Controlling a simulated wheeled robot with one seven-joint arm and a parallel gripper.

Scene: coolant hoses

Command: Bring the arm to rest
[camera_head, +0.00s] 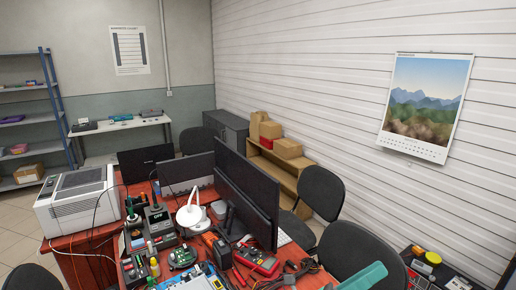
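My gripper is not in view in the head view, so I cannot see whether it is open or shut. A teal, rounded-edge piece (364,276) shows at the bottom edge, right of centre; I cannot tell what it belongs to. No coolant hose can be made out.
A red-brown desk (75,240) holds black monitors (247,193), a white printer-like machine (78,205), a white lamp (190,212) and a red multimeter (257,262). Dark chairs (322,191) stand to its right. A cluttered black surface (435,268) is at lower right. Floor shows at far left.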

